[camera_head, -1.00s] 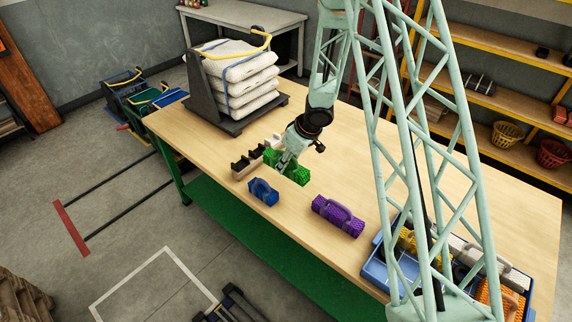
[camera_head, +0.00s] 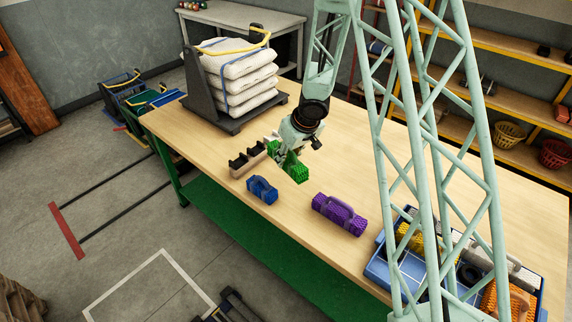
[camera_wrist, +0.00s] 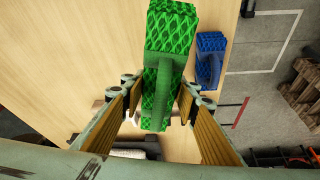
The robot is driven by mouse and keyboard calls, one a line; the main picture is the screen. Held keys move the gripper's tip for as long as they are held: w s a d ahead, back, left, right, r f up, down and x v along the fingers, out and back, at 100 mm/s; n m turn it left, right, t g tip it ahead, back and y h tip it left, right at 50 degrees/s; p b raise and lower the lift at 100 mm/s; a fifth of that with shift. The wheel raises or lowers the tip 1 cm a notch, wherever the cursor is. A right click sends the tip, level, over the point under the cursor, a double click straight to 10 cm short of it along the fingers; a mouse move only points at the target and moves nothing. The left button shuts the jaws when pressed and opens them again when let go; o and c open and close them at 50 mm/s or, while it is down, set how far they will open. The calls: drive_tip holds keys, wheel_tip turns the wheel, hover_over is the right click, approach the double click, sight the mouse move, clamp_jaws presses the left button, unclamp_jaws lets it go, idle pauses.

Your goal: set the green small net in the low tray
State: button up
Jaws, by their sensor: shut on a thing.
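The green small net (camera_head: 297,171) is a block of green mesh with a handle. My gripper (camera_head: 287,155) is shut on it, over the long wooden table. In the wrist view the net (camera_wrist: 170,35) lies between the two fingers (camera_wrist: 160,105), which are at its handle end. I cannot tell how far it is above the table top. A low blue tray (camera_head: 374,270) is at the front right of the table, holding yellow, grey and orange pieces. My lattice arm hides part of the tray.
A beige holder (camera_head: 248,159) with dark slots is just left of my gripper. Stacked white sacks (camera_head: 240,75) stand behind. The right middle of the table is clear.

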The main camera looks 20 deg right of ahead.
sight(290, 171)
drive_tip(key=shift+s+d+f+m+b, duration=0.1)
drive_tip(key=shift+s+m+b, duration=0.45)
drive_tip(key=shift+b, duration=0.3)
drive_tip(key=shift+s+m+h+b, duration=0.5)
drive_tip(key=shift+s+m+b, duration=0.35)
drive_tip(key=shift+s+b, duration=0.3)
drive_tip(key=shift+s+a+m+h+b, duration=0.15)
drive_tip(key=shift+s+m+b, duration=0.15)
drive_tip(key=shift+s+b, duration=0.35)
drive_tip(key=shift+s+a+m+h+b, duration=0.15)
drive_tip(key=shift+s+m+b, duration=0.15)
drive_tip(key=shift+s+b, duration=0.3)
drive_tip(key=shift+s, duration=0.15)
